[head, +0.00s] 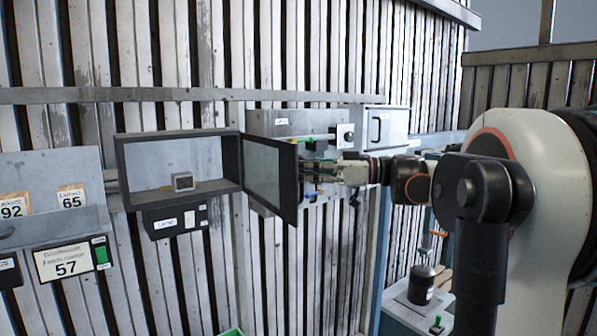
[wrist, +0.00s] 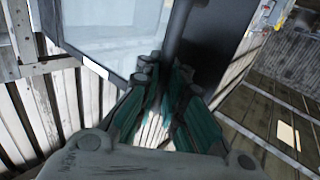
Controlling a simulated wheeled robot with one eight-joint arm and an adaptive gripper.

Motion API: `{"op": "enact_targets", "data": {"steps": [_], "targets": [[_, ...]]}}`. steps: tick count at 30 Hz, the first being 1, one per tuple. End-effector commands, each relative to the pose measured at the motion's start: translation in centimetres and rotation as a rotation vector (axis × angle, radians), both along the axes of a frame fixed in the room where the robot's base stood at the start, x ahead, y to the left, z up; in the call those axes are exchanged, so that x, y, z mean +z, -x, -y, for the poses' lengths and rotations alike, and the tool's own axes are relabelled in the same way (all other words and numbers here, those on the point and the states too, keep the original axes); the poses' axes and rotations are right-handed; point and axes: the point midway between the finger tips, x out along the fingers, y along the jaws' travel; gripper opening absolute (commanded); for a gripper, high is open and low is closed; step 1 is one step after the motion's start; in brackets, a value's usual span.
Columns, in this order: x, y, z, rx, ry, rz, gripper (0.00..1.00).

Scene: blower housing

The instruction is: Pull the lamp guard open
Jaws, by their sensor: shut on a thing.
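The lamp guard (head: 271,174) is a dark-framed glazed door hinged at the right side of a shallow dark box (head: 127,168). It stands swung well out from the box, whose inside is exposed. My gripper (head: 304,171) is at the door's outer right side, and the door's edge partly hides its fingertips. In the wrist view my gripper (wrist: 166,78) has its teal fingers closed around a dark round bar (wrist: 179,28), which appears to be the guard's handle. The dark face of the guard (wrist: 217,45) lies right beside the bar.
A small grey block (head: 183,181) sits inside the box. A labelled dark unit (head: 160,220) hangs below it. A grey panel with cards (head: 50,190) is at the left. Grey cabinets (head: 385,127) stand behind my gripper. A bottle (head: 421,284) stands on a bench at lower right.

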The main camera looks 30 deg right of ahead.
Motion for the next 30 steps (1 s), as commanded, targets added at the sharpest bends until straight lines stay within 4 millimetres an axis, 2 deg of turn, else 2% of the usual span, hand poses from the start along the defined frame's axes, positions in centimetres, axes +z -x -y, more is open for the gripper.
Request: {"op": "enact_targets", "data": {"steps": [4,5,6,17,23,30], "targets": [[-0.2,0.1,0.0,0.002,0.003,-0.004,0.0],[-0.2,0.1,0.0,0.002,0.003,-0.004,0.11],[-0.2,0.1,0.0,0.002,0.003,-0.004,0.17],[-0.1,0.1,0.2,0.0,0.002,-0.001,0.17],[0.0,1.5,2.2,-0.004,0.001,-0.001,0.17],[-0.1,4.4,6.2,-0.004,0.002,-0.001,0.17]]}}
